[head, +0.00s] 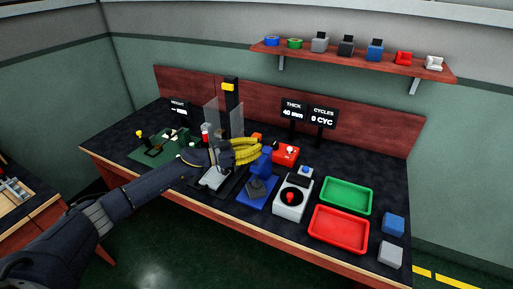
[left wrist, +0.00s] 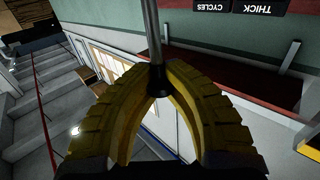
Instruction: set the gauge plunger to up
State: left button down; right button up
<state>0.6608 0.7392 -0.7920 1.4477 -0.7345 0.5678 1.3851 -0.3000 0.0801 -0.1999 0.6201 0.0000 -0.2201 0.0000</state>
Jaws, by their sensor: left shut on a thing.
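The blue gauge stand (head: 265,163) is in the middle of the bench in the head view, with a dark grey piece (head: 256,187) on its base. My left gripper (head: 258,150) reaches in from the left, its yellow fingers at the top of the stand. In the left wrist view my left gripper (left wrist: 157,76) is shut on the plunger, a thin grey rod (left wrist: 152,32) with a black end (left wrist: 158,88) between the fingertips. The fingers hide part of the plunger in the head view. My right gripper is not in view.
A red box (head: 286,152) stands just right of the fingers. A white unit with a black dial (head: 292,198), a green tray (head: 346,195) and a red tray (head: 339,230) lie further right. A black post (head: 231,95) with clear panels stands behind my arm. The THICK display (head: 292,108) reads 40 mm.

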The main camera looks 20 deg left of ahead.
pick_arm(q)
notch_tip(320, 180, up, 4)
jog(key=shift+r, duration=0.15)
jog(key=c, duration=1.1)
grip_release()
jog(key=shift+c, duration=0.2)
jog(key=v, duration=1.2)
